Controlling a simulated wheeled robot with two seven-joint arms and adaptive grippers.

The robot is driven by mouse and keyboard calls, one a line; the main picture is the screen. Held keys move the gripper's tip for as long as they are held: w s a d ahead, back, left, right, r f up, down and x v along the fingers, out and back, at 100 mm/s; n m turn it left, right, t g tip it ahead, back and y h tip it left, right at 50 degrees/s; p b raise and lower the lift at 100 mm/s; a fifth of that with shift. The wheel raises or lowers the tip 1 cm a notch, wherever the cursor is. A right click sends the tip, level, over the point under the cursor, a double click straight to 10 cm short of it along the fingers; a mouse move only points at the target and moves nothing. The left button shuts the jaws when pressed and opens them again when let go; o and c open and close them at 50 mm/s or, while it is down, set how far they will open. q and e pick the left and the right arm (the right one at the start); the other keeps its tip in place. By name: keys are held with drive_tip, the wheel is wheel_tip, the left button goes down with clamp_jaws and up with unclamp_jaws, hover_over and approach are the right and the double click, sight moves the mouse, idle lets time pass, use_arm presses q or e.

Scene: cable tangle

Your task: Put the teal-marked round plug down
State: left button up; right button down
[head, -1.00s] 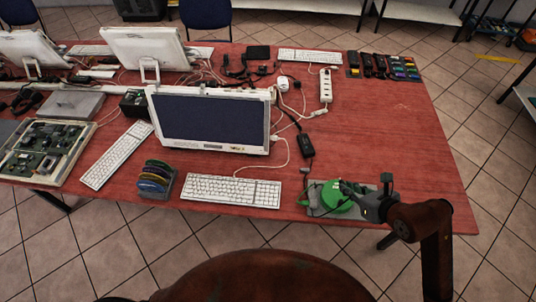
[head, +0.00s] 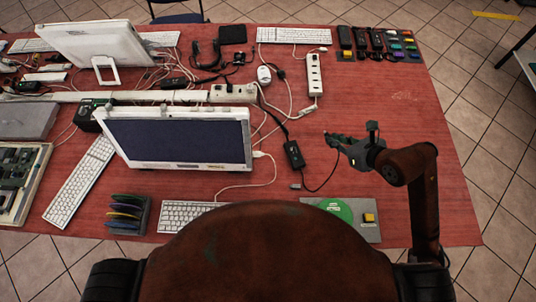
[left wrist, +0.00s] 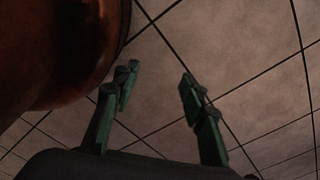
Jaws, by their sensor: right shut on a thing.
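My right gripper (head: 338,143) is over the right part of the red table, to the right of a black power brick (head: 294,155). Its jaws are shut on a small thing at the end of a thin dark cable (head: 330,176). I take this to be the round plug; it is mostly hidden by the fingers, and I cannot make out a teal mark. My left gripper (left wrist: 158,78) shows only in the left wrist view. Its green fingers are apart, with nothing but tiled floor between them.
A grey mat (head: 352,233) with a green disc (head: 330,208) and a yellow block (head: 369,217) lies at the near edge. A white power strip (head: 314,75) lies further back. A monitor (head: 175,137) stands left.

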drive_tip(key=s+a+f+n+g+y+b, duration=0.55)
drive_tip(key=s+a+f+n+g, duration=0.25)
drive_tip(key=s+a+f+n, duration=0.55)
drive_tip(key=shift+m+h, duration=0.45)
drive_tip(key=shift+m, duration=0.4)
drive_tip(key=w+a+f, duration=0.1)
drive_tip(key=w+f, duration=0.1)
drive_tip(key=w, duration=0.2)
drive_tip(key=w+a+f+b, duration=0.1)
drive_tip(key=w+a+f, duration=0.1)
drive_tip(key=w, duration=0.3)
drive_tip(key=w+a+f+b, duration=0.1)
drive_tip(key=w+f, duration=0.1)
drive_tip(key=w, duration=0.3)
drive_tip(key=shift+a+f, duration=0.3)
drive_tip(key=shift+f, duration=0.05)
drive_tip(key=shift+w+f+b, duration=0.2)
drive_tip(key=shift+f+b, duration=0.3)
drive_tip(key=shift+f, duration=1.35)
use_arm(q)
drive_tip(key=s+f, duration=0.3)
drive_tip(key=f, duration=0.5)
drive_tip(key=shift+s+f+g, duration=0.25)
drive_tip(key=shift+f+g, duration=0.15)
drive_tip(key=shift+f, duration=0.1)
use_arm(e)
drive_tip(key=shift+f, duration=0.1)
drive_tip(key=shift+f, duration=0.15)
drive_tip(key=c, duration=2)
unclamp_jaws()
